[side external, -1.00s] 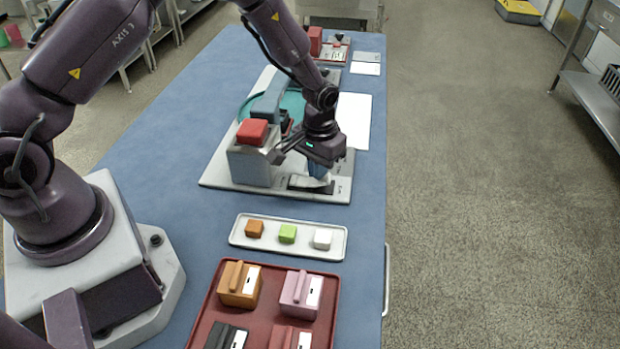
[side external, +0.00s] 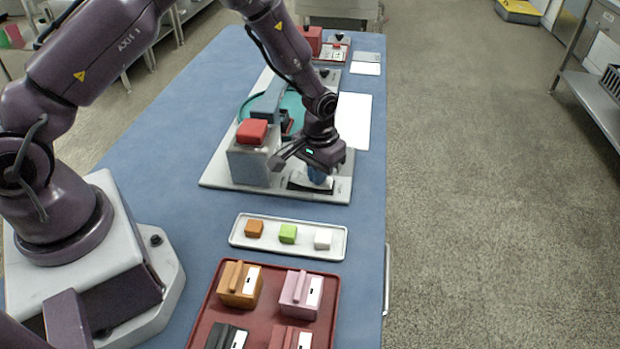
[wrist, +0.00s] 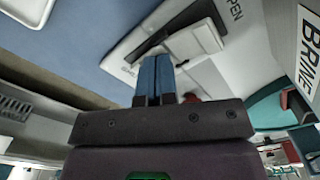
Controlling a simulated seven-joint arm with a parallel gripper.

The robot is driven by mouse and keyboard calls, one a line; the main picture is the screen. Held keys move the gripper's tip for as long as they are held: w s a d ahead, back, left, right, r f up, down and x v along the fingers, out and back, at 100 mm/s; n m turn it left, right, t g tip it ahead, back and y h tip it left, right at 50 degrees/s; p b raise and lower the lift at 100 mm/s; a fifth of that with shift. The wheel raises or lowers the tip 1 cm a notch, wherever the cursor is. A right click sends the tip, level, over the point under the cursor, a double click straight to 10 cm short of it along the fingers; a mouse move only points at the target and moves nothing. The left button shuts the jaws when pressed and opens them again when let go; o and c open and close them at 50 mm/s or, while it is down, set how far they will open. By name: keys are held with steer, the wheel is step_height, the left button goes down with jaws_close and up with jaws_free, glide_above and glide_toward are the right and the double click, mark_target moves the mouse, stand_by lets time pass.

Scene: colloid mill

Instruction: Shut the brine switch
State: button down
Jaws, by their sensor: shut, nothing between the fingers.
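The brine switch (side external: 298,180) is a pale rocker in a dark frame at the near right of the grey panel (side external: 225,183). My gripper (side external: 319,178) is shut and empty, with its blue fingertips down at the rocker and hiding part of it. In the wrist view, the shut fingers of my gripper (wrist: 154,62) overlap the near end of the switch's pale rocker (wrist: 197,42). I cannot tell whether they press on it. The word OPEN (wrist: 236,9) is printed beyond one end of the switch, and a BRINE label (wrist: 309,52) shows at the right.
A grey box with a red top (side external: 252,132) stands just left of my gripper. A teal round part (side external: 291,106) lies behind it. A white tray (side external: 238,240) with small cubes and a red tray (side external: 207,315) with several blocks lie nearer. Blue table is bare on the left.

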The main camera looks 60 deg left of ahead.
steer(key=shift+r, duration=3.5)
steer(key=s+r+m+t, duration=0.3)
steer(key=s+r+t, duration=0.2)
steer(key=s+r, duration=1.8)
step_height(320, 180, up, 3)
steer(key=shift+a+f+t, duration=0.2)
steer(key=shift+t, duration=0.1)
steer(key=shift+s, duration=0.1)
